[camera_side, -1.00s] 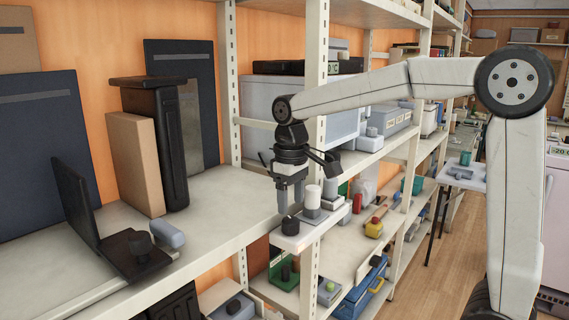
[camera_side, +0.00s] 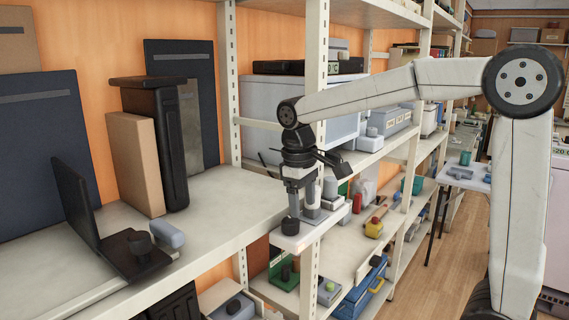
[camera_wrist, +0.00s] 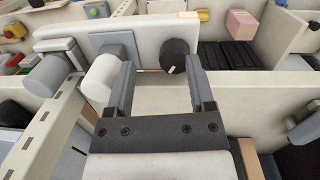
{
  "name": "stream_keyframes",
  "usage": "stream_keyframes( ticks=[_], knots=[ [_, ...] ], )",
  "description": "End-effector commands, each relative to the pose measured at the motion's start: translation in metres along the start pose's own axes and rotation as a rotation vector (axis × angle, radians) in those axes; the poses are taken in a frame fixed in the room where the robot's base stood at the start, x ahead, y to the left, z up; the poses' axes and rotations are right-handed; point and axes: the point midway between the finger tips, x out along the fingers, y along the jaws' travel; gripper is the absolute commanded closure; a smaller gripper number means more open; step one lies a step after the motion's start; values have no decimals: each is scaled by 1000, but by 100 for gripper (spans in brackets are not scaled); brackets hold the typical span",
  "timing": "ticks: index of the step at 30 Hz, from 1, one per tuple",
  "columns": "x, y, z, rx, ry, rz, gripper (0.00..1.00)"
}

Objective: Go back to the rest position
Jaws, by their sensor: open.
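My gripper (camera_side: 301,208) hangs with its fingers down over a small pale panel (camera_side: 300,241) at the shelf edge. In the wrist view my gripper (camera_wrist: 160,70) is open, and nothing is held between its fingers. A black knob (camera_wrist: 174,55) with a white mark shows on the panel (camera_wrist: 150,38), between the fingertips and nearer the right one. The knob (camera_side: 290,227) also shows in the side view, just below the left finger; whether they touch is unclear. A white cylinder (camera_wrist: 100,78) stands beside the left finger, partly hidden by it.
A white shelf post (camera_side: 314,130) stands close behind my gripper. Shelves with bins and small objects lie to the right.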

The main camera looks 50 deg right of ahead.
Motion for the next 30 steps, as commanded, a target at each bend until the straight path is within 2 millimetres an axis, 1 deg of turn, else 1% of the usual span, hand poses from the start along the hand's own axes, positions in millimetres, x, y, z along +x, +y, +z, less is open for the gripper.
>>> stream_keyframes(
  ticks=[1, 8, 12, 14, 15, 17, 18, 22, 27, 30],
  knots=[
    [10, 3, 7, 1, -19, 15, 31],
    [62, 15, 44, -14, -107, 103, 31],
    [95, 19, 72, -38, -152, 151, 31],
    [110, 19, 83, -52, -162, 165, 31],
    [120, 18, 91, -61, -163, 168, 31],
    [136, 12, 99, -74, -147, 163, 31],
    [145, 6, 102, -77, -123, 151, 31],
    [166, -16, 100, -67, -21, 93, 31],
    [180, -42, 88, -20, 127, 14, 31],
    [184, -53, 82, 11, 198, -20, 31]
  ],
)
